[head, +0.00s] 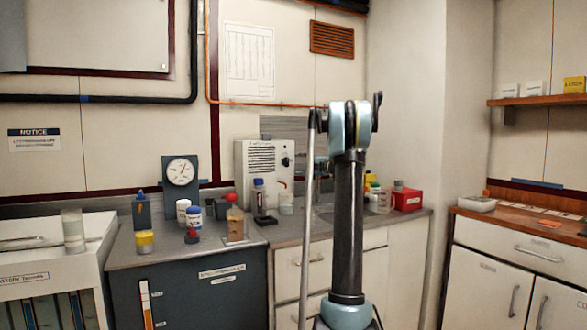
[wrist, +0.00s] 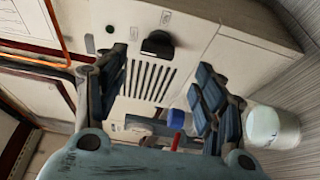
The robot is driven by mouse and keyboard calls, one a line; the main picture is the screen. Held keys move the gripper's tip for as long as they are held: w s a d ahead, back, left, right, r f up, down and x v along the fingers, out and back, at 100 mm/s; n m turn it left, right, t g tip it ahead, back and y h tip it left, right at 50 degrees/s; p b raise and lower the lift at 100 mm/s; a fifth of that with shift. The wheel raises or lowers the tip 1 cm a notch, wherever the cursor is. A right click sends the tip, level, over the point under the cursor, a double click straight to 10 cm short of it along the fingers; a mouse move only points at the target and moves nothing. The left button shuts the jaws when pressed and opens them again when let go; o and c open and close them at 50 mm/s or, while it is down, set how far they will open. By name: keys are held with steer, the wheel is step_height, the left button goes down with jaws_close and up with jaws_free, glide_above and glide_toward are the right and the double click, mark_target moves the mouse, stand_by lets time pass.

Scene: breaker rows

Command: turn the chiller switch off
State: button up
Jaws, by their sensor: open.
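The chiller (head: 262,168) is a pale box with a slotted grille and a dark round knob (head: 286,161), standing on the counter against the back wall. In the wrist view the chiller's front (wrist: 200,45) appears turned over, with a black knob switch (wrist: 157,44), small printed labels and dark slots. My gripper (wrist: 162,62) is open and empty, its two fingers apart on either side of the grille, with the knob showing between and beyond the tips. No contact with the knob is visible. In the head view my arm hides the gripper. The knob's label is too small to read.
A white container (wrist: 272,128) is right of my fingers. A dial gauge (head: 180,172) and several jars stand left. A red box (head: 407,199) is at right.

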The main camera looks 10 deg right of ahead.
steer(key=shift+v, duration=1.8)
